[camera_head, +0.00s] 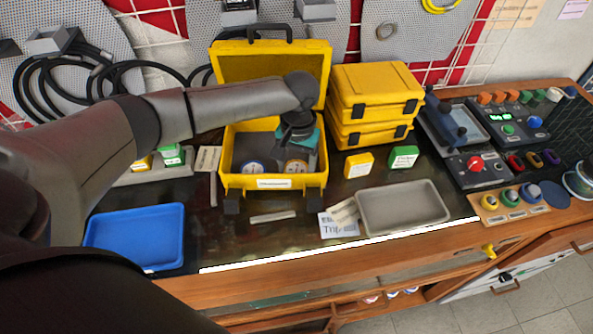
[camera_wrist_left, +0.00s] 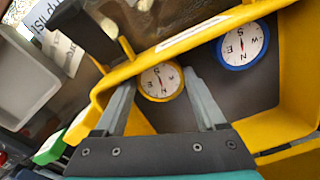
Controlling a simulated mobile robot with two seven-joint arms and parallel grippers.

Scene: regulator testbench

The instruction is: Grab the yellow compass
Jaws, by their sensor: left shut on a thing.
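The yellow compass (camera_wrist_left: 160,84) has a white dial and a yellow rim, and lies in the open yellow case (camera_wrist_left: 110,78) near its front wall. My left gripper (camera_wrist_left: 158,79) reaches down into the case and is shut on the yellow compass, one finger on each side of it. In the head view the yellow compass (camera_head: 296,167) shows partly below my left gripper (camera_head: 297,158). A blue-rimmed compass (camera_wrist_left: 243,45) lies beside it in the case, apart from the fingers. My right gripper is not in view.
The case lid stands open at the back. Stacked yellow cases (camera_head: 373,95) stand to its right. A blue tray (camera_head: 135,238) is at front left, a grey tray (camera_head: 403,207) at front right. Small yellow (camera_head: 358,165) and green (camera_head: 404,157) blocks stand right of the case.

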